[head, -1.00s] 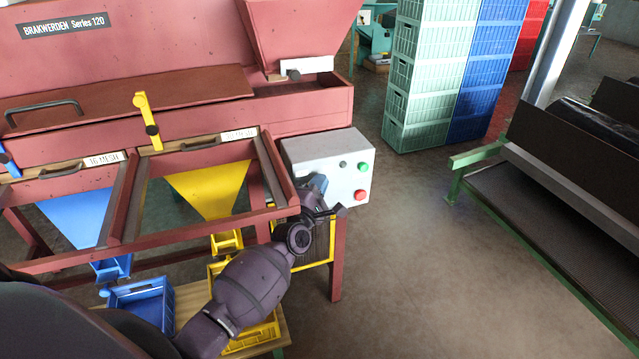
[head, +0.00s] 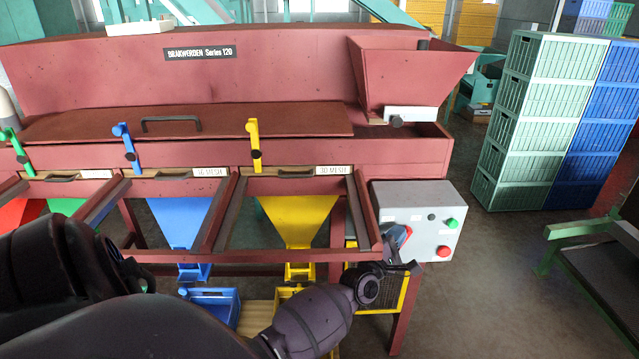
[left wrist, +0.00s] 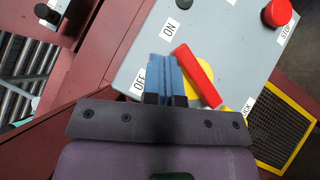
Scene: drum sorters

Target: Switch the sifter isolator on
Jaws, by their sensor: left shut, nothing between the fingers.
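The sifter isolator is a red handle (left wrist: 198,76) on a yellow plate, on the front of the grey control box (head: 420,198). In the left wrist view its upper end points toward the ON label (left wrist: 170,29). The OFF label (left wrist: 139,82) is left of it. My left gripper (left wrist: 168,72) is shut and empty, its blue fingers between the OFF label and the handle, close beside the handle. I cannot tell whether they touch it. In the head view the gripper (head: 396,236) covers part of the isolator. My right gripper is not in view.
The box also has a green button (head: 452,223) and a red stop button (head: 443,251). A yellow-framed mesh panel (left wrist: 283,125) is below it. The red sifter frame (head: 366,215) stands left of the box.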

